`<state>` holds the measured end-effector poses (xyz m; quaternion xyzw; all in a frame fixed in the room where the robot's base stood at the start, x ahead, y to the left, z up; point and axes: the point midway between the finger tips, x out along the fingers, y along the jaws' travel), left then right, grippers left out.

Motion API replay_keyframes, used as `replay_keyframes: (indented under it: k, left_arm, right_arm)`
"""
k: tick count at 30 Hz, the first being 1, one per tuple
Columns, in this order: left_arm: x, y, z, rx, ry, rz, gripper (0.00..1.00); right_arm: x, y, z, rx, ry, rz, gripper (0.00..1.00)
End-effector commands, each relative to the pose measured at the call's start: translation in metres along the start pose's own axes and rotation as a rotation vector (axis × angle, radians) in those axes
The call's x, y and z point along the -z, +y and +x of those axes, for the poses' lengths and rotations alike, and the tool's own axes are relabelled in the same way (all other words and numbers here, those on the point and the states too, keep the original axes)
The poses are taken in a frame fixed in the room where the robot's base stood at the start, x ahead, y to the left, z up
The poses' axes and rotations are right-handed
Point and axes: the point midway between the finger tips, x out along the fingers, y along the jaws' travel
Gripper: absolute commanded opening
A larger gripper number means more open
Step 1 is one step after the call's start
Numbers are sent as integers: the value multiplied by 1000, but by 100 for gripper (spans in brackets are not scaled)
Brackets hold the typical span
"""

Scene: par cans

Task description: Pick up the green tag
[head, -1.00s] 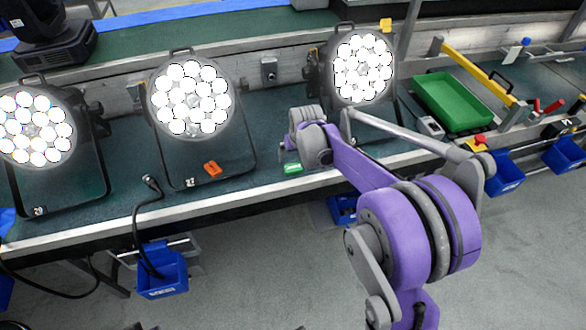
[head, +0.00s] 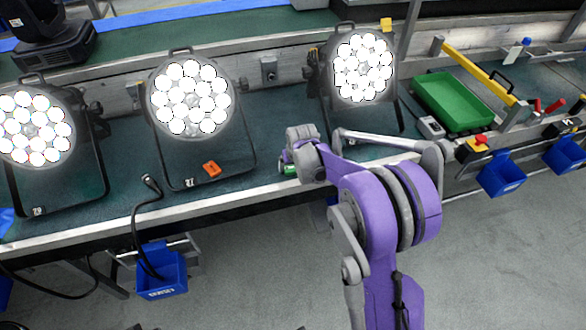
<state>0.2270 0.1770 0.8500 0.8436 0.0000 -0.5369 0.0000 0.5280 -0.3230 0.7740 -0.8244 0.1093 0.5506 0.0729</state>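The green tag (head: 289,169) lies on the dark green bench top near its front edge, between the middle and right par cans. Part of it is hidden behind the end of my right arm. My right gripper (head: 288,157) is at the tag, at the end of the purple arm. Its fingers are too small and too covered to tell whether they are open or shut, or whether they touch the tag. My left gripper is out of view.
Lit par cans stand at the left (head: 32,130), middle (head: 192,97) and right (head: 362,68). A green tray (head: 452,101) is at the right. Blue bins (head: 162,273) hang below the bench's front edge.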

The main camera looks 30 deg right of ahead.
Motion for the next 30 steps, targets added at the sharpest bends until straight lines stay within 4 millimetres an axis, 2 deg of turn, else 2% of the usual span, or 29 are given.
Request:
replay_keyframes:
  k: [1, 9, 10, 19, 30]
  left_arm:
    - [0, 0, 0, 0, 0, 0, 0]
    - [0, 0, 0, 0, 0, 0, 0]
    - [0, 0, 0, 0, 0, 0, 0]
    - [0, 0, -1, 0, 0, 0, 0]
    - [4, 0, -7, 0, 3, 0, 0]
  right_arm:
    - [0, 0, 0, 0, 0, 0, 75]
    - [0, 0, 0, 0, 0, 0, 26]
    - [0, 0, 0, 0, 0, 0, 24]
    - [3, 0, -7, 0, 0, 0, 24]
    - [30, 0, -72, 0, 0, 1, 24]
